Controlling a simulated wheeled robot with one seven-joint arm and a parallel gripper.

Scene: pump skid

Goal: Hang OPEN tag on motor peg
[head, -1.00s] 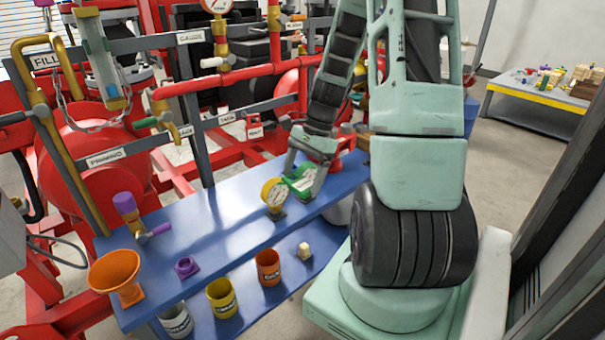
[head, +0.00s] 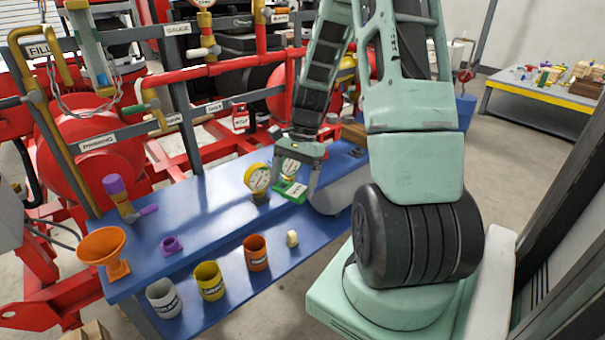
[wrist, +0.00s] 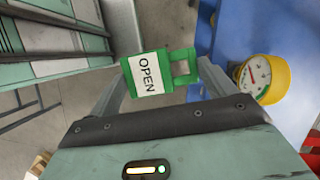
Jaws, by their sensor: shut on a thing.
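The OPEN tag is a green frame with a white label reading OPEN (wrist: 149,73), seen in the wrist view between my fingers. In the head view the green tag (head: 291,190) is at my fingertips, just right of the yellow gauge on the blue bench. My gripper (head: 300,184) is shut on the tag, over the right part of the bench's front edge. The tag's label is clear in the wrist view, with its text running sideways. I cannot make out the motor peg in either view.
A yellow gauge (head: 258,179) stands close left of the tag; it also shows in the wrist view (wrist: 263,78). Red pipework and a red tag (head: 240,116) are behind.

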